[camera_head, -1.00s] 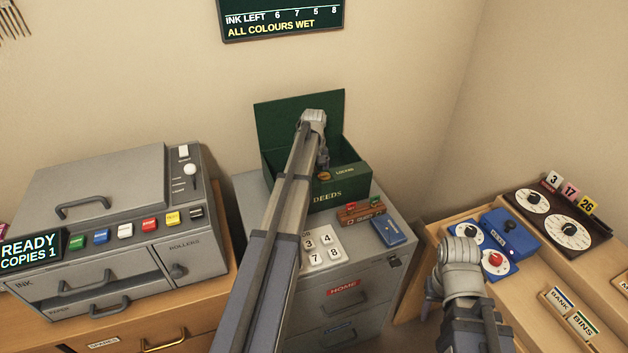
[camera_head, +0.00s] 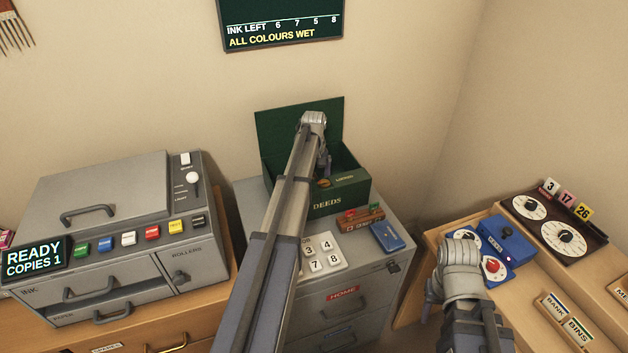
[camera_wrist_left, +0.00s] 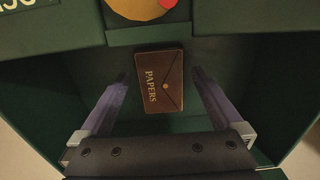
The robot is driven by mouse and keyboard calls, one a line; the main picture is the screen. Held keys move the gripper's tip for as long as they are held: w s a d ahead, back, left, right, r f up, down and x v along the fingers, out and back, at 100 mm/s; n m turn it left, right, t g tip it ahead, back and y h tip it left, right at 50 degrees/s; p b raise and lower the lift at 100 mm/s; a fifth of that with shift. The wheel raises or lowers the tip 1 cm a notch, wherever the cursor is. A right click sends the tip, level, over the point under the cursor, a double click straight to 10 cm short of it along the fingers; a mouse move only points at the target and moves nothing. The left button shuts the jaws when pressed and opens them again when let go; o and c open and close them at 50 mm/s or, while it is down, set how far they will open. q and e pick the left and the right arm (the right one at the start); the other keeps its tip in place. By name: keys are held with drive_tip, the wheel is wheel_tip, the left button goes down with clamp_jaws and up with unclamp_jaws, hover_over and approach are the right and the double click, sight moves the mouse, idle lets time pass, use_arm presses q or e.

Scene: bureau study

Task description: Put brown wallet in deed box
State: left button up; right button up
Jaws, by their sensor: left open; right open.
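The green deed box (camera_head: 340,203), marked DEEDS, stands on the grey cabinet with its lid open against the wall. The brown wallet (camera_wrist_left: 164,82), marked PAPERS, shows in the left wrist view inside the box, lying on the floor near the wall with the round clasp. My left gripper (camera_wrist_left: 160,85) is above it, its fingers spread apart on either side and not closed on it. In the head view my left arm reaches into the box and hides the wallet. My right gripper (camera_head: 436,310) hangs at the lower right, away from the box and holding nothing visible.
A grey copier (camera_head: 110,225) stands at left. A desk with dials (camera_head: 562,238) is at right.

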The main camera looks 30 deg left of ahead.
use_arm(q)
wheel_tip(320, 180, up, 10)
drive_tip(key=p, duration=0.9)
drive_tip(key=s+d, duration=0.1)
drive_tip(key=d, duration=0.2)
drive_tip(key=s+d+m, duration=0.1)
drive_tip(key=d, duration=0.2)
drive_tip(key=s+d+m, duration=0.1)
drive_tip(key=d, duration=0.2)
drive_tip(key=shift+s+d, duration=0.2)
drive_tip(key=shift+s, duration=0.1)
drive_tip(key=s+d+m+y, duration=0.1)
drive_tip(key=s+d+m, duration=1)
drive_tip(key=s+d, duration=1.3)
drive_tip(key=shift+d+m, duration=0.4)
drive_tip(key=shift+d, duration=0.6)
drive_tip(key=shift+c, duration=0.2)
